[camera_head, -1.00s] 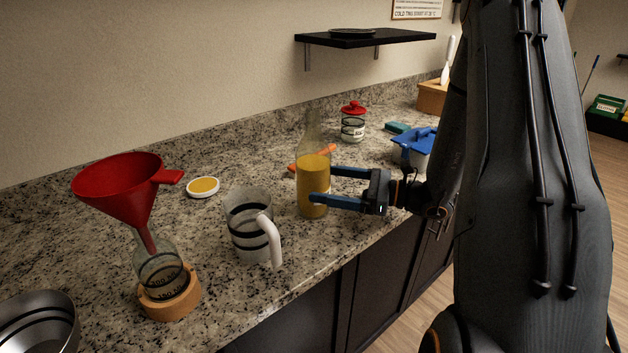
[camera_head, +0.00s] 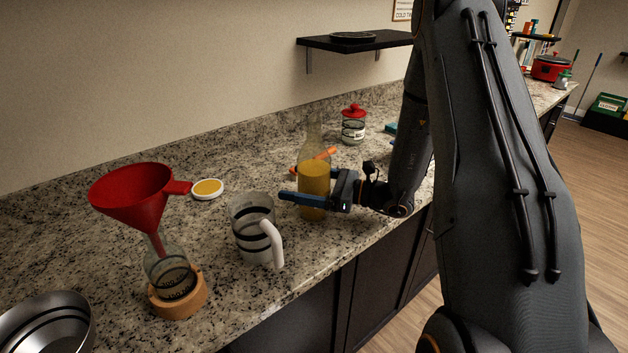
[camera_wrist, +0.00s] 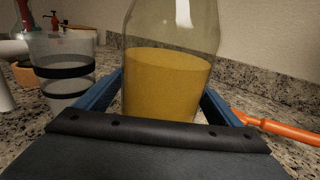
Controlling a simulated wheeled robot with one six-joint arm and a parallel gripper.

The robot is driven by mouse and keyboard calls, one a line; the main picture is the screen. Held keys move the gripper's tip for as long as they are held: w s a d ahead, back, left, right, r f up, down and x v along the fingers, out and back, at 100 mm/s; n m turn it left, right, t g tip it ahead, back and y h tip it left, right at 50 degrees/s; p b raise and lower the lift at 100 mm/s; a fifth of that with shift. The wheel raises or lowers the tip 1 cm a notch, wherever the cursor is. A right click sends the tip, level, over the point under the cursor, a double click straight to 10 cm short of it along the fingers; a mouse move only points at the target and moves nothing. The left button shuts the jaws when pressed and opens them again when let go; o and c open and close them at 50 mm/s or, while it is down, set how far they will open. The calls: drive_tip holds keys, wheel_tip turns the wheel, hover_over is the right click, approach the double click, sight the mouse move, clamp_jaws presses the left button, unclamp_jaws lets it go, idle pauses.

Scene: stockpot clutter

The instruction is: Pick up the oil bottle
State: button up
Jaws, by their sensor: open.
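The oil bottle (camera_head: 313,176) is clear glass with yellow oil in its lower part. It stands upright on the granite counter in the head view. My gripper (camera_head: 292,196) is open with its blue fingers at the bottle's lower half. In the wrist view the bottle (camera_wrist: 168,80) stands between the two fingers (camera_wrist: 165,95), with one finger on each side. Its top is cut off there, and its base is hidden behind the gripper body. I cannot tell whether either finger touches the glass.
A measuring jug (camera_head: 253,222) with a white handle stands just left of the bottle. A red funnel (camera_head: 135,196) sits in a flask on a wooden ring (camera_head: 178,297). An orange-handled tool (camera_wrist: 275,128) lies behind the bottle. A red-lidded jar (camera_head: 353,127) stands farther back.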

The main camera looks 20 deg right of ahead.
drive_tip(key=c, duration=1.7)
drive_tip(key=shift+r, duration=0.1)
drive_tip(key=shift+c, duration=0.9)
drive_tip(key=shift+r, duration=0.1)
